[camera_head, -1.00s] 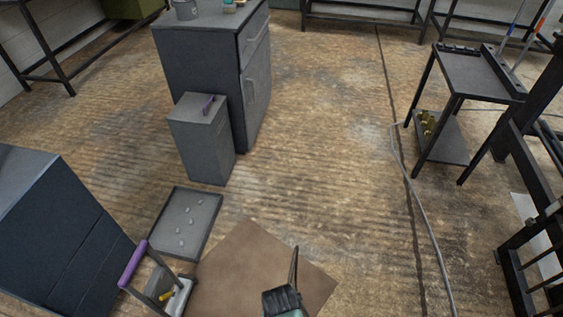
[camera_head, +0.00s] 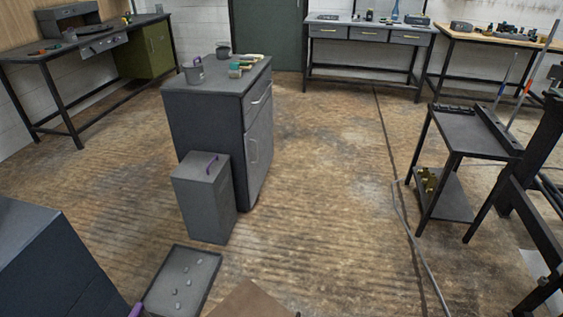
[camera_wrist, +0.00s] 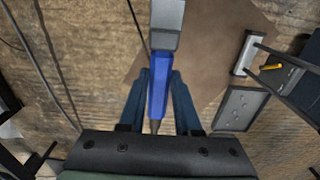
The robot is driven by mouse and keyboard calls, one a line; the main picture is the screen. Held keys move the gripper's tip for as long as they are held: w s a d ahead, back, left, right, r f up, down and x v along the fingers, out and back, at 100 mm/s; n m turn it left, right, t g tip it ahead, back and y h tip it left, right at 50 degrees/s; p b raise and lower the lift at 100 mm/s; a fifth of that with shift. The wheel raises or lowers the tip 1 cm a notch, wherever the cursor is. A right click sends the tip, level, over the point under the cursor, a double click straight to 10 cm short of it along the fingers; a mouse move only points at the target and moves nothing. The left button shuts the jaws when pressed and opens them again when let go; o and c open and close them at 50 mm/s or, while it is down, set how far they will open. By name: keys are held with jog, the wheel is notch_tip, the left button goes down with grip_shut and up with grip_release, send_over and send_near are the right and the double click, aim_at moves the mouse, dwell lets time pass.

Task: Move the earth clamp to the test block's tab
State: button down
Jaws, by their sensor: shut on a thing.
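In the wrist view my gripper (camera_wrist: 158,78) is shut on a blue-handled tool (camera_wrist: 158,88) with a grey squared head, which looks like the earth clamp. It is held above a brown mat (camera_wrist: 207,40); its far end runs out of the top of the picture. A silver block (camera_wrist: 244,53) with a yellow piece (camera_wrist: 271,67) beside it lies right of the mat in the wrist view. I cannot tell whether this is the test block, and no tab can be made out. My gripper is out of the head view.
A tray (camera_head: 212,279) with several small lumps lies on the floor, also in the wrist view (camera_wrist: 262,103). A grey box with a purple handle (camera_head: 205,200) stands against a cabinet (camera_head: 258,150). A dark cart (camera_head: 465,135) and a cable (camera_head: 407,222) are at right. The middle floor is clear.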

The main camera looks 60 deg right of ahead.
jog(key=shift+a, duration=0.15)
dwell(0.3)
jog(key=shift+s+a+p, duration=0.35)
jog(key=shift+a+p, duration=0.2)
jog(key=shift+a, duration=0.2)
jog(key=shift+s+a+p, duration=0.15)
jog(key=shift+a+p, duration=0.1)
jog(key=shift+p, duration=0.15)
dwell(0.5)
jog(key=shift+s+a+p, duration=0.2)
jog(key=shift+a+p, duration=0.1)
jog(key=shift+a, duration=0.25)
jog(key=shift+s+a+p, duration=0.15)
jog(key=shift+a+p, duration=0.3)
jog(key=shift+p, duration=0.2)
dwell(1.5)
jog(key=shift+c, duration=2.2)
grip_release()
jog(key=o, duration=0.4)
